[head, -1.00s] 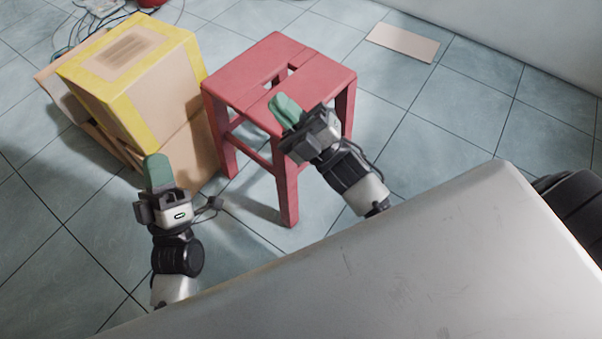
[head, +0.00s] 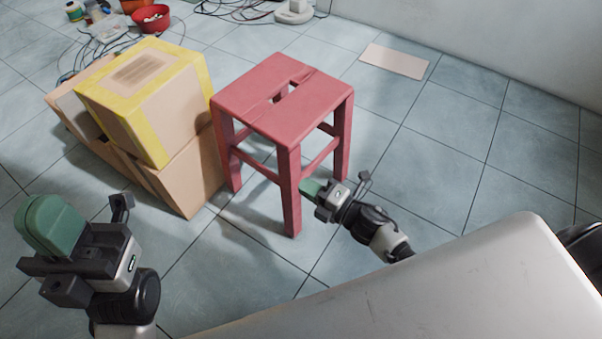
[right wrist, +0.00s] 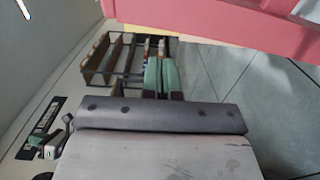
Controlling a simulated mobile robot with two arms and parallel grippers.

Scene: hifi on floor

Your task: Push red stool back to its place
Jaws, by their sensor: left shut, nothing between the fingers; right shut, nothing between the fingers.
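The red stool (head: 285,98) stands upright on the tiled floor, just right of the cardboard boxes. My right gripper (head: 311,190) is shut and empty, low beside the stool's front leg; I cannot tell whether it touches the leg. In the right wrist view the green fingers of the right gripper (right wrist: 160,76) are together, and part of the red stool (right wrist: 225,16) fills the top right. My left gripper (head: 45,225) is shut and empty at the lower left, apart from the stool and boxes.
Cardboard boxes, the top one yellow-taped (head: 150,95), stand close left of the stool. A flat beige board (head: 394,61) lies on the floor behind right. A red bowl (head: 151,18) and cables lie at the back. Floor to the right is clear up to the wall (head: 500,35).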

